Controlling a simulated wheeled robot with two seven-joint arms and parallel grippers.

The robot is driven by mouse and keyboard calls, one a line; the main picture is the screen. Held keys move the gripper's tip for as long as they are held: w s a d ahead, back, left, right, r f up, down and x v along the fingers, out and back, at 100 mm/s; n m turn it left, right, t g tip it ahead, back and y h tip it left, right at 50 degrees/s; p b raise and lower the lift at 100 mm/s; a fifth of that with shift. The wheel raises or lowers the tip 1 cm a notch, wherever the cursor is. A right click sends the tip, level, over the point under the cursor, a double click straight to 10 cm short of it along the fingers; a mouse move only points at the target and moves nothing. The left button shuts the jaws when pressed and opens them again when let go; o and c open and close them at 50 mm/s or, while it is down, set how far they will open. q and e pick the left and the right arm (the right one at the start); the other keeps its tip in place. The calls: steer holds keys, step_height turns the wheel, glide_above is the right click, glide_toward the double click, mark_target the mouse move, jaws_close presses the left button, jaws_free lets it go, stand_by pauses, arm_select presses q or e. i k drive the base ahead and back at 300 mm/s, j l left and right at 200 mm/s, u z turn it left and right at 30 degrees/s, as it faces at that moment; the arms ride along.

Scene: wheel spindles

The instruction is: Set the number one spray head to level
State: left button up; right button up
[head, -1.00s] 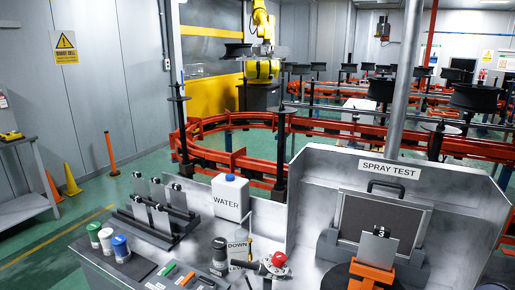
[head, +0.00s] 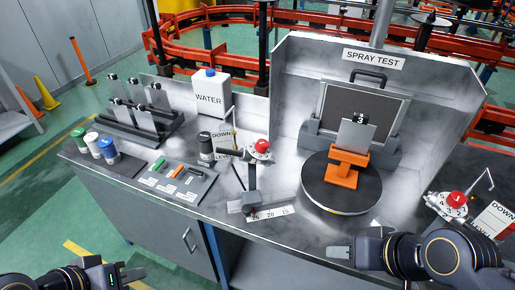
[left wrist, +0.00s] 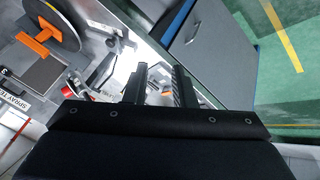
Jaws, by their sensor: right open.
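The number one spray head (head: 446,205) stands at the right of the bench in the head view, with a red knob marked 1 and a pale ring. A card (head: 494,219) reading DOWN and LEVEL stands to its right; its lower part is cut off. I cannot tell the head's setting. My right gripper (head: 345,252) is open and empty at the bench's front edge, left of and below that head. My left gripper (head: 129,277) is low at the left, in front of the bench. In the left wrist view its fingers (left wrist: 159,82) are apart with nothing between them.
Another red-knobbed spray head (head: 261,148) stands mid-bench beside its own card. An orange stand (head: 344,180) with plate 3 sits on a round black turntable (head: 320,200). A water container (head: 209,96), coloured cups and a plate rack fill the left.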

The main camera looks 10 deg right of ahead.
mark_target(248, 154)
steer(key=j+z, duration=0.3)
steer(key=z, duration=0.15)
steer(key=j+z, duration=0.45)
steer(key=l, duration=0.1)
